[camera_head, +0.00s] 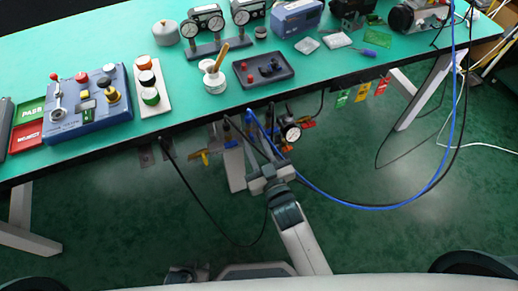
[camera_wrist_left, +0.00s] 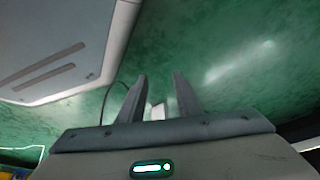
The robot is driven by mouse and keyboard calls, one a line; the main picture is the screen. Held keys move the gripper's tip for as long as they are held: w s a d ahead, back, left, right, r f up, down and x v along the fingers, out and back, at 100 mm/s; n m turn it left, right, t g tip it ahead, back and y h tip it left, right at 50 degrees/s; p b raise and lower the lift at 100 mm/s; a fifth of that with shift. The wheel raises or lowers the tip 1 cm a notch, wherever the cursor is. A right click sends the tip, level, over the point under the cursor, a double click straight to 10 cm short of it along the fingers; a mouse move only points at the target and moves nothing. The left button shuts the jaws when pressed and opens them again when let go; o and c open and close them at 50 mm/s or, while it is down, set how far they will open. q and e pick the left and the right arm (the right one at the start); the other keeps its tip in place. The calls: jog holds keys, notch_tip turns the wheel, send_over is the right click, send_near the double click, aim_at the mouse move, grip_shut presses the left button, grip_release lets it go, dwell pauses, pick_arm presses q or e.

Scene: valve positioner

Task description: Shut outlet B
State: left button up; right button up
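A valve manifold hangs below the table's front edge. It has a yellow handle (camera_head: 205,157), blue parts (camera_head: 231,143), a round gauge (camera_head: 291,132) and a red handle (camera_head: 308,124). I cannot tell which part is outlet B; no label there is readable. My right gripper (camera_head: 269,163) is at the manifold's lower front, below and left of the gauge. Its fingers are too small and overlapped to tell if they are shut or touch anything. My left gripper (camera_wrist_left: 160,78) is open and empty over the green floor in the left wrist view, away from the manifold.
The green table (camera_head: 110,40) carries a blue control box (camera_head: 85,115), a dark tray (camera_head: 262,70) and gauges (camera_head: 207,22). A blue hose (camera_head: 390,204) and black cables hang below its edge. Coloured tags (camera_head: 361,92) hang at the right. The floor is mostly clear.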

jog(key=shift+s, duration=0.15)
